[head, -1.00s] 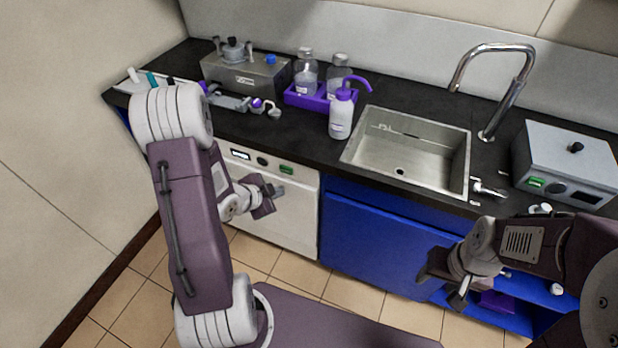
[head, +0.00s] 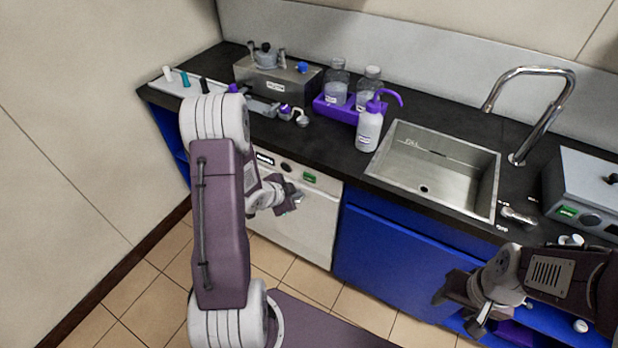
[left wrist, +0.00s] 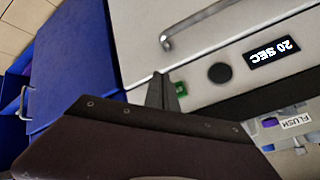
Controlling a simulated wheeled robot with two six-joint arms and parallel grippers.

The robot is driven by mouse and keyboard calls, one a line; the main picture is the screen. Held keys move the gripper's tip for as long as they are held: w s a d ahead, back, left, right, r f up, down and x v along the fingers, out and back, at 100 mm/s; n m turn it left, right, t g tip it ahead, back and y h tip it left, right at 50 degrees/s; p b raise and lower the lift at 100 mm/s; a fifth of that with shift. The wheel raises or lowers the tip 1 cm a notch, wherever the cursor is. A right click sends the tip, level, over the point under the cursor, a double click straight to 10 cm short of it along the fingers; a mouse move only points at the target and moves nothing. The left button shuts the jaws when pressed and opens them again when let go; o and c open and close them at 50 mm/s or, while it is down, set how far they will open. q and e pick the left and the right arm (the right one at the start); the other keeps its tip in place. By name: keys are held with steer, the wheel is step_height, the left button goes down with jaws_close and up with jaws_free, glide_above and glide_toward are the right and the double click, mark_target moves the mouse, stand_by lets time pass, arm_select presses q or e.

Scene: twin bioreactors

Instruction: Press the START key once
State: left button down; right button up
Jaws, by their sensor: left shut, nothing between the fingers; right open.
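A green key (head: 309,177) sits on the front panel of a white under-counter machine (head: 307,228). The key also shows in the left wrist view (left wrist: 181,88), partly hidden by my finger; I cannot read its lettering. My left gripper (head: 297,200) is shut and empty, just in front of the panel. In the left wrist view its fingertips (left wrist: 162,86) appear right beside the key; I cannot tell whether they touch. My right gripper (head: 462,308) is open and empty, low at the right.
The black counter above holds a metal bath (head: 277,81), a purple rack (head: 340,112) with bottles, a white wash bottle (head: 369,128) and a steel sink (head: 432,172). A grey box (head: 590,186) at the right has another green key (head: 567,211). A bar handle (left wrist: 195,24) protrudes from the machine's front.

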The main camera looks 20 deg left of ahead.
mark_target(310, 182)
arm_select(q)
steer(key=shift+w+d+p, duration=0.15)
steer(key=shift+w+p, duration=0.15)
steer(key=shift+w, duration=1.6)
stand_by(0.5)
steer(key=shift+w, duration=0.4)
steer(key=shift+w, duration=0.4)
stand_by(0.5)
steer(key=shift+s, duration=0.85)
steer(key=s, duration=0.5)
steer(key=shift+a+b, duration=0.2)
steer(key=shift+b, duration=0.2)
